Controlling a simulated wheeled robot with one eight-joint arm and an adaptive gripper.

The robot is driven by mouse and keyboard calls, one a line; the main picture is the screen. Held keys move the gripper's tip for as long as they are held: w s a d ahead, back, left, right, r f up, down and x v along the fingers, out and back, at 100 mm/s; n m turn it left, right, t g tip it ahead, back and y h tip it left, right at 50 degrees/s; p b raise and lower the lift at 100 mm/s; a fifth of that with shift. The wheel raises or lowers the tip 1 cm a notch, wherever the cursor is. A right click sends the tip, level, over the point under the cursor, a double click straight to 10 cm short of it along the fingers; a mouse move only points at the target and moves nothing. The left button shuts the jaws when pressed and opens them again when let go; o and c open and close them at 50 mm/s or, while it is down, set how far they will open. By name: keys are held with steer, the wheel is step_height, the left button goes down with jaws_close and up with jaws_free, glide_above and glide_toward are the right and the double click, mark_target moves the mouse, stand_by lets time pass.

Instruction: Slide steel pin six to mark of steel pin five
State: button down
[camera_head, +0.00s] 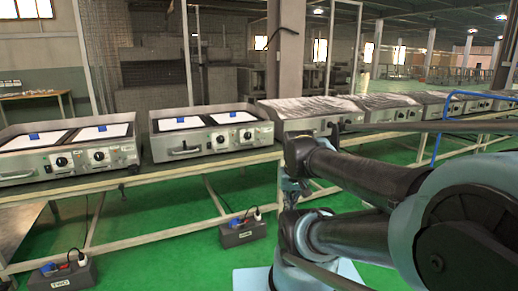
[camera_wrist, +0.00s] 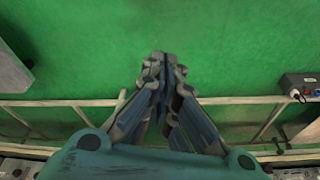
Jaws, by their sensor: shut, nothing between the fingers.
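I cannot make out steel pin five, steel pin six or any mark in either view. My gripper (camera_wrist: 160,60) is shut and empty in the wrist view. It points down over the green floor, with its fingertips together. In the head view my gripper (camera_head: 290,192) hangs below my wrist in front of the bench, partly hidden by my own arm. Steel griddle units with knobs stand in a row on the bench: one at the far left (camera_head: 60,160), one at the middle left (camera_head: 212,142), and several more to the right, partly behind my arm.
A long bench frame (camera_head: 130,182) carries the units; its rail (camera_wrist: 60,102) crosses the wrist view. Dark power boxes with plugs stand on the floor at the lower left (camera_head: 65,274) and under the bench (camera_head: 242,232). A blue rail (camera_head: 437,130) stands at the right. Green floor is clear between.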

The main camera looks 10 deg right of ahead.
steer(key=w+r+m+t, duration=0.2)
steer(key=w+r+t, duration=0.1)
steer(key=w, duration=1.3)
steer(key=w+r+m+t, duration=0.2)
steer(key=w+r+m, duration=0.1)
steer(key=w, duration=1.3)
steer(key=w+r+m+t, duration=0.2)
steer(key=w+r+t, duration=0.15)
steer(key=w, duration=1.25)
steer(key=w+f+m+t, duration=0.1)
steer(key=w+f+t, duration=0.1)
steer(key=w, duration=0.8)
steer(key=m+t, duration=0.4)
glide_toward(254, 146)
steer(key=s+d+r, duration=0.4)
steer(key=r, duration=0.3)
steer(key=w+f+m+t, duration=0.2)
steer(key=w+f, duration=0.1)
steer(key=f, duration=0.5)
steer(key=w, duration=0.6)
steer(key=w+r, duration=0.1)
steer(key=w, duration=0.3)
steer(key=shift+s, duration=0.1)
